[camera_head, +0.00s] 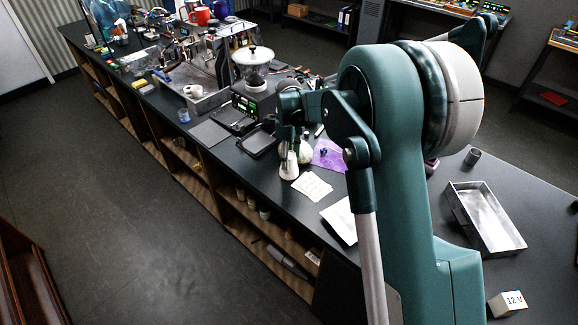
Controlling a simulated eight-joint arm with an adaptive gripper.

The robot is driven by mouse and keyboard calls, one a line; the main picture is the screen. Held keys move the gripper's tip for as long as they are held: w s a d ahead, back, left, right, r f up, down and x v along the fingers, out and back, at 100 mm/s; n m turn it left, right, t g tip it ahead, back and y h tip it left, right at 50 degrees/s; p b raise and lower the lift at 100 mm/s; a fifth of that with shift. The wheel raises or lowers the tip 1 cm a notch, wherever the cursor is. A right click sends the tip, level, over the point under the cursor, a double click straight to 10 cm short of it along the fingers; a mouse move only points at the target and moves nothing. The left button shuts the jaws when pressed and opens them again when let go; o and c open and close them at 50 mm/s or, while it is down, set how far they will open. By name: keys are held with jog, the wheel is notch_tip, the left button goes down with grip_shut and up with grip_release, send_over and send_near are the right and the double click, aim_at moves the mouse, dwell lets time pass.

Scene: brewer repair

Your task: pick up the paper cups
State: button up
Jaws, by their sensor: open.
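Several small pale, cup-like items (252,202) stand on the open shelf under the counter, below its front edge; they are too small and dark for me to be sure they are the paper cups. My gripper (289,146) hangs over the countertop near the front edge, above and to the right of these items and well apart from them. It is open, and its fingers are hard to make out. A white, bottle-like thing (289,166) shows just below it. My own arm hides part of the counter on the right.
The long black counter (285,206) carries a grinder (253,66), a black tray (257,143), a purple sheet (328,155), white papers (312,186) and a metal tray (487,218). A grey block marked 12 V (508,303) sits at lower right. The floor (110,190) at left is clear.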

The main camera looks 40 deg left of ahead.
dwell(0.3)
jog(key=c, duration=0.6)
jog(key=shift+r, duration=0.15)
notch_tip(320, 180, up, 18)
jog(key=shift+f+b, duration=0.15)
jog(key=shift+b, duration=0.25)
jog(key=shift+c, duration=0.2)
dwell(0.4)
